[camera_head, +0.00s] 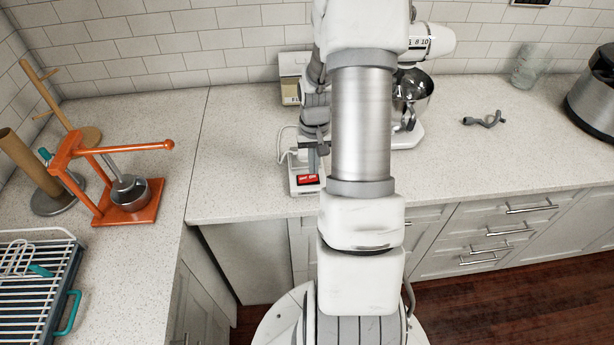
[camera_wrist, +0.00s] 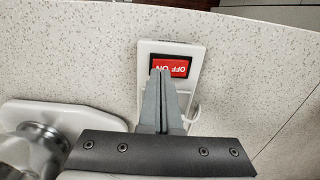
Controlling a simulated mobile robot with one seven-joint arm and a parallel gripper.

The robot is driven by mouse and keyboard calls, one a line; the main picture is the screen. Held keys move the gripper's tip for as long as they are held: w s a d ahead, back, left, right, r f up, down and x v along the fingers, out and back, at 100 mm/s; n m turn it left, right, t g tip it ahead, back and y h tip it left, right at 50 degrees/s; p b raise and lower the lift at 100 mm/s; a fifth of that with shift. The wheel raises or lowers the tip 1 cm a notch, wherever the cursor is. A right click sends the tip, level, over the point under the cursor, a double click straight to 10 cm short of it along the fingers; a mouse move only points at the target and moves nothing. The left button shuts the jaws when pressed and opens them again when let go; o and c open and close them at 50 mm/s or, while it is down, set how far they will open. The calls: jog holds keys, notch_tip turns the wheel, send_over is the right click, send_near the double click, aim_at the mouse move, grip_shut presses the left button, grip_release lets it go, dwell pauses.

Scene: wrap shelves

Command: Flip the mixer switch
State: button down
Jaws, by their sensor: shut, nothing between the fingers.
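The mixer switch (camera_head: 307,180) is a red rocker set in a white box on the counter, near its front edge. In the wrist view the red rocker (camera_wrist: 172,66) shows the words OFF and ON. My gripper (camera_head: 313,165) is shut and empty, pointing down just behind the switch in the head view. In the wrist view its fingertips (camera_wrist: 160,73) overlap the OFF side of the rocker. I cannot tell whether they touch it. The stand mixer (camera_head: 428,45) is white with a metal bowl (camera_head: 412,88), partly hidden behind my arm.
A white cable (camera_wrist: 193,117) runs from the switch box. A small appliance (camera_head: 292,78) stands behind the switch. An orange press (camera_head: 125,190) and a dish rack (camera_head: 40,275) are at the left. A grey mixer hook (camera_head: 485,119) lies at the right. The counter left of the switch is clear.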

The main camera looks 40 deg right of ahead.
jog(key=shift+f+b, duration=0.8)
jog(key=shift+f, duration=0.2)
dwell(0.8)
jog(key=shift+r, duration=0.15)
jog(key=shift+r+p, duration=2.35)
jog(key=shift+r, duration=1.05)
jog(key=shift+r, duration=0.1)
notch_tip(320, 180, up, 7)
jog(key=n+h+b, duration=0.1)
jog(key=b, duration=0.1)
send_over(313, 177)
jog(key=a, duration=0.4)
jog(key=s+a+r+n+t+b, duration=0.1)
jog(key=s+a+r+n+t, duration=0.1)
jog(key=a+r, duration=0.3)
jog(key=s+a+r+n+t+y, duration=0.1)
jog(key=s+a+r+n+t, duration=0.2)
jog(key=s+a+r, duration=0.8)
jog(key=a, duration=0.3)
jog(key=shift+s+a+r+t, duration=0.2)
jog(key=shift+s+t, duration=0.1)
jog(key=shift+s, duration=0.1)
